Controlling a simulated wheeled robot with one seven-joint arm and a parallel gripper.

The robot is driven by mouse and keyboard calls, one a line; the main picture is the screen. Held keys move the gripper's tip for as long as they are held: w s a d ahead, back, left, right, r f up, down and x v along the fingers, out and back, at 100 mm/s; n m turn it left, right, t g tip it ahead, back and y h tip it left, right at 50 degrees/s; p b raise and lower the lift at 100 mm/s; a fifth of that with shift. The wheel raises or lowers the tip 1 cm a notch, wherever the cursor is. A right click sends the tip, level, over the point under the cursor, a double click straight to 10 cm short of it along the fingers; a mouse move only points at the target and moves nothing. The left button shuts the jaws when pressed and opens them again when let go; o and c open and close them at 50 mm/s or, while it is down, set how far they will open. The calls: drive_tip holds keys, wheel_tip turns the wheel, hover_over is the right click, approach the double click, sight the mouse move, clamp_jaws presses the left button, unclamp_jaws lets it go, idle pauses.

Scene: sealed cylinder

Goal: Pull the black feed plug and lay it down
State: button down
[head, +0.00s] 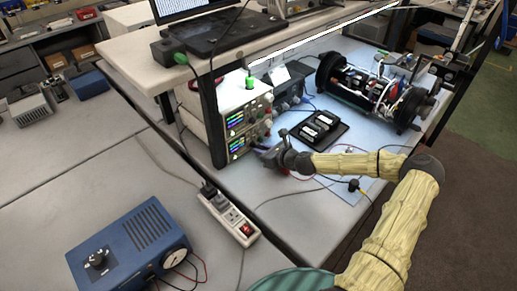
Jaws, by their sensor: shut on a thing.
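My gripper (267,156) is at the front of the lower bench power supply (238,143), beside its front sockets. It is shut on a small dark thing, which looks like the black feed plug. The fingers mostly hide it, and I cannot tell whether it is still in its socket. The cylinder (365,85), an open frame with dark round ends and wiring inside, lies on the blue mat (362,138) at the back right.
A black tray (329,141) with several pale cells lies behind my arm. A yellow-and-black connector (354,185) lies near the bench's front edge. A power strip (229,217) and a blue box (128,248) stand at the left. Thin leads cross the mat.

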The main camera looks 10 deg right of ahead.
drive_tip(key=shift+s+d+p, duration=0.15)
drive_tip(key=shift+s+d, duration=0.6)
drive_tip(key=shift+s, duration=0.35)
drive_tip(key=shift+s+d+p, duration=0.15)
drive_tip(key=shift+s+d, duration=0.55)
drive_tip(key=shift+s, duration=0.35)
drive_tip(key=shift+s+r, duration=0.1)
drive_tip(key=shift+r, duration=0.3)
drive_tip(key=s+r, duration=0.1)
drive_tip(key=s+r+n+g+y, duration=0.1)
drive_tip(key=r, duration=0.1)
drive_tip(key=s+a+r+n+y, duration=0.1)
drive_tip(key=r, duration=0.1)
drive_tip(key=shift+s+b, duration=0.1)
drive_tip(key=shift+b, duration=0.3)
drive_tip(key=s+r+n+g+y, duration=0.1)
drive_tip(key=s+r+n+g, duration=0.1)
drive_tip(key=s+r, duration=0.2)
drive_tip(key=shift+s+a+n+g+y, duration=0.3)
drive_tip(key=shift+s+n, duration=0.1)
drive_tip(key=shift+s, duration=0.1)
drive_tip(key=shift+f, duration=0.1)
wheel_tip(320, 180, down, 6)
drive_tip(key=shift+f, duration=0.1)
